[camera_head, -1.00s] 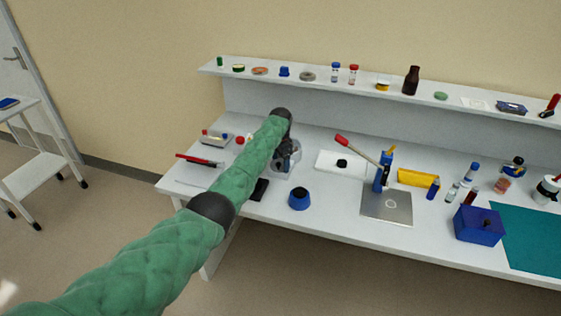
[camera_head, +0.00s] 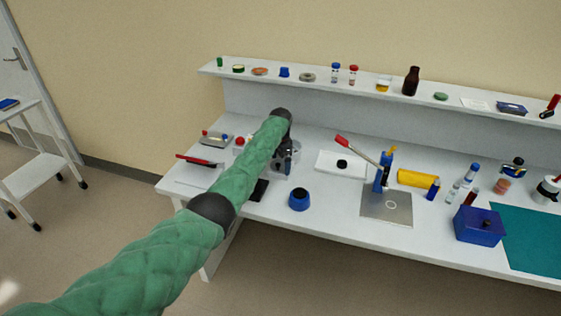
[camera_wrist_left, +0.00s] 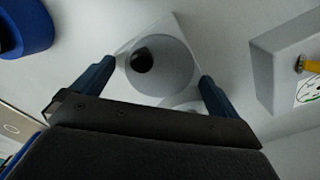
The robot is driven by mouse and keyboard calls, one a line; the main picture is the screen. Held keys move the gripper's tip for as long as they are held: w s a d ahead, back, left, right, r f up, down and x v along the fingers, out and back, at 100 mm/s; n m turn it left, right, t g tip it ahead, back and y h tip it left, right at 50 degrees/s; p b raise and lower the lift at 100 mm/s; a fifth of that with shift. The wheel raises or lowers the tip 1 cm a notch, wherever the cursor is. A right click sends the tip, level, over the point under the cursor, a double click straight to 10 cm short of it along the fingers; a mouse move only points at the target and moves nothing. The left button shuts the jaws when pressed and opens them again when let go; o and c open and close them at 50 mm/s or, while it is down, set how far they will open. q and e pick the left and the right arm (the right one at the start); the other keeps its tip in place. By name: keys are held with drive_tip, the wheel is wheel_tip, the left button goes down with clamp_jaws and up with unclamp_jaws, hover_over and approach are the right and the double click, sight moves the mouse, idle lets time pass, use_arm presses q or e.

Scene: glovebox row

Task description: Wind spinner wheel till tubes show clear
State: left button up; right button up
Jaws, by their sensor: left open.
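The spinner wheel (camera_wrist_left: 172,68) is a grey disc with a black knob (camera_wrist_left: 140,60) near its edge, on a pale square base in the left wrist view. My left gripper (camera_wrist_left: 158,73) is open, with one blue finger on each side of the disc. I cannot tell whether the fingers touch it. In the head view my left gripper (camera_head: 284,160) is at the grey device, behind the green arm, which hides most of the device. I cannot make out tubes in the wheel. My right gripper is not in view.
A blue round pot (camera_head: 299,199) stands right of the device and a black flat thing (camera_head: 259,190) in front. A small box with a red button (camera_head: 239,144) is to the left. A press with a red lever (camera_head: 382,175) stands further right. A shelf (camera_head: 320,82) runs behind.

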use_arm(q)
drive_tip(key=shift+r, duration=0.15)
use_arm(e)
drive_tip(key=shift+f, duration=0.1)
use_arm(q)
drive_tip(key=shift+r, duration=0.3)
wheel_tip(320, 180, up, 6)
drive_tip(key=b, duration=0.2)
drive_tip(key=shift+f+b, duration=0.15)
drive_tip(key=shift+b, duration=0.15)
drive_tip(key=shift+r, duration=0.6)
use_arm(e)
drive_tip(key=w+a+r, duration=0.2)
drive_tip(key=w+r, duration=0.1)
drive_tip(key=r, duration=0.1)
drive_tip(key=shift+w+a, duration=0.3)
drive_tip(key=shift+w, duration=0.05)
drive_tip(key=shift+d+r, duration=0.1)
